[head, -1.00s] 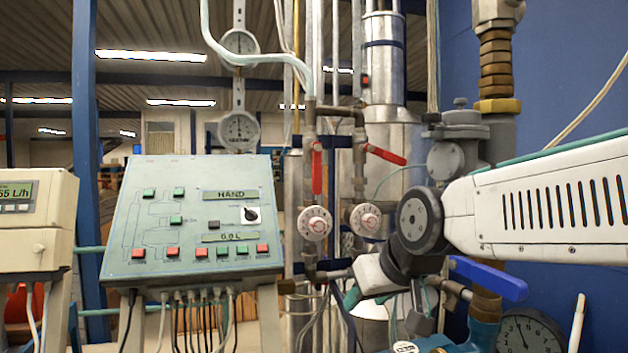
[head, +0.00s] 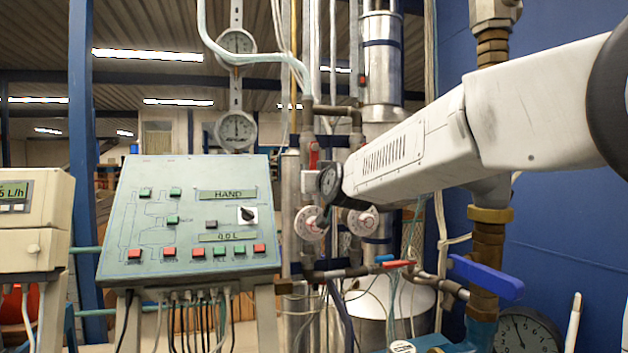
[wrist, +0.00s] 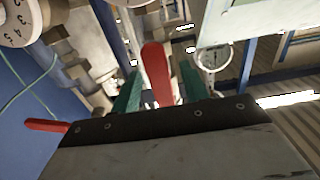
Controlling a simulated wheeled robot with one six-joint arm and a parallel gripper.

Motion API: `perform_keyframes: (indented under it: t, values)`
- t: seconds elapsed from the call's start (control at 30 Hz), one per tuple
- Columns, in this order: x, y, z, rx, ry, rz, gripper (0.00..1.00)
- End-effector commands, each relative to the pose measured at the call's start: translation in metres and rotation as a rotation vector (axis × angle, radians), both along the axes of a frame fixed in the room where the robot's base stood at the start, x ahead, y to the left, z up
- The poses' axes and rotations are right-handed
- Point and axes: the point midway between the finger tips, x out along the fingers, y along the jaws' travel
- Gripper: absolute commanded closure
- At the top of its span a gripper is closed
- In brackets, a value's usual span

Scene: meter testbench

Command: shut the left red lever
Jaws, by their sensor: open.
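The left red lever (head: 313,158) hangs down on its vertical pipe in the head view, its upper part showing above my wrist. In the wrist view the red lever (wrist: 157,75) stands upright between the two green fingers of my gripper (wrist: 160,84). The gripper is open, with a gap on both sides of the lever; how deep the lever sits between the fingers is hard to tell. My arm and wrist hide the fingers in the head view. A second red lever (wrist: 45,125) shows at the left of the wrist view; my arm hides it in the head view.
Round white dials (head: 311,223) sit below the levers. A lower red handle (head: 398,264) and a large blue handle (head: 487,278) are at lower right. The green control panel (head: 190,220) stands at left. Gauges (head: 236,131) hang behind.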

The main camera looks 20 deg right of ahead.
Motion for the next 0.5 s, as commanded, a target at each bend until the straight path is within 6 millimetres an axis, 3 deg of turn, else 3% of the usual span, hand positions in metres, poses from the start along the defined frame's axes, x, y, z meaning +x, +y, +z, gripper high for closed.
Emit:
perform_keyframes:
  t: [0.13, 0.4, 0.43, 0.5]
  values:
    - [0.0113, -0.0001, -0.0003, 0.0, 0.0, 0.0, 0.55]
    - [0.0129, -0.0001, -0.0001, 0.0, 0.0, 0.0, 0.55]
    - [0.0128, -0.0001, -0.0001, 0.0, 0.0, 0.0, 0.58]
    - [0.0128, -0.0001, -0.0001, 0.0, 0.001, 0.0, 0.78]
